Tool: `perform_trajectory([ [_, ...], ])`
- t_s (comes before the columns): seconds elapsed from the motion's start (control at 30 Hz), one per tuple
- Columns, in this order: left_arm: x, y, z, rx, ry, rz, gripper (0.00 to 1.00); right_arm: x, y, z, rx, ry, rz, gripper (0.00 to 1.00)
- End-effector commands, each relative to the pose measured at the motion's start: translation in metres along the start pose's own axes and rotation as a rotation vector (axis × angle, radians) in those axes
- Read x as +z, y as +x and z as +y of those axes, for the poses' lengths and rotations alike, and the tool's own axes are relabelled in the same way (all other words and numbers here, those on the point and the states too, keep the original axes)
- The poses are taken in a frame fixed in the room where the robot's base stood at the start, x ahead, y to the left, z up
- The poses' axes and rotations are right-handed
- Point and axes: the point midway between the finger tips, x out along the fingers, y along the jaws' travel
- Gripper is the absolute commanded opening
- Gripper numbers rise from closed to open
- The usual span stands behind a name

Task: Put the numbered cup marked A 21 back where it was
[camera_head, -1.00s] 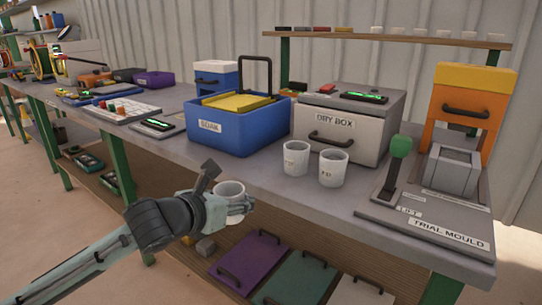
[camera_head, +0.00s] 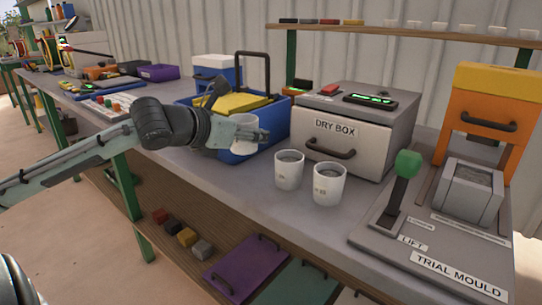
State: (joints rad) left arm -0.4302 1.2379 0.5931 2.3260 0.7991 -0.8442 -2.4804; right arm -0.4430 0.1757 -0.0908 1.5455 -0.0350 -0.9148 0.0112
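Two more white cups stand upright on the bench, one on the left (camera_head: 289,172) and one on the right (camera_head: 328,186). They hold something grey, and their small printed marks are too blurred to read surely. My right gripper is not in view.
The grey dry box (camera_head: 335,155) stands behind the two cups. The trial mould (camera_head: 440,240) with its green-knobbed lever (camera_head: 405,175) is at the right. The bench top (camera_head: 245,185) is bare left of the cups. A shelf (camera_head: 400,35) with small cups hangs at the back.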

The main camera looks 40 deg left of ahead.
Motion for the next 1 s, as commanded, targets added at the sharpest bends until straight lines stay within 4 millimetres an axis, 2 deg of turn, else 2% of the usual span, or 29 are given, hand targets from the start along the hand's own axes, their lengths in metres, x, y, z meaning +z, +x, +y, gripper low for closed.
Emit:
perform_trajectory([
  [0.03,-0.001,0.013,0.001,0.002,0.009,0.001,0.04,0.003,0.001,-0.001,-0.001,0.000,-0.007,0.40],
  [0.2,-0.005,0.043,0.003,0.004,0.009,-0.003,0.04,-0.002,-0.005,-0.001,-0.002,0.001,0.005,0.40],
  [0.43,-0.006,0.060,0.002,0.001,0.000,-0.008,0.04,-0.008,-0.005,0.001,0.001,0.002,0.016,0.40],
  [0.63,-0.010,0.067,0.003,0.001,0.000,-0.004,0.04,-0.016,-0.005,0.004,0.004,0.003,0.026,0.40],
  [0.9,-0.043,0.081,0.002,-0.001,-0.005,-0.001,0.04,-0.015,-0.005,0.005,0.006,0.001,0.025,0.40],
  [1.0,-0.048,0.082,0.002,0.000,-0.002,-0.002,0.04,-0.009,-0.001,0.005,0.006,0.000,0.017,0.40],
])
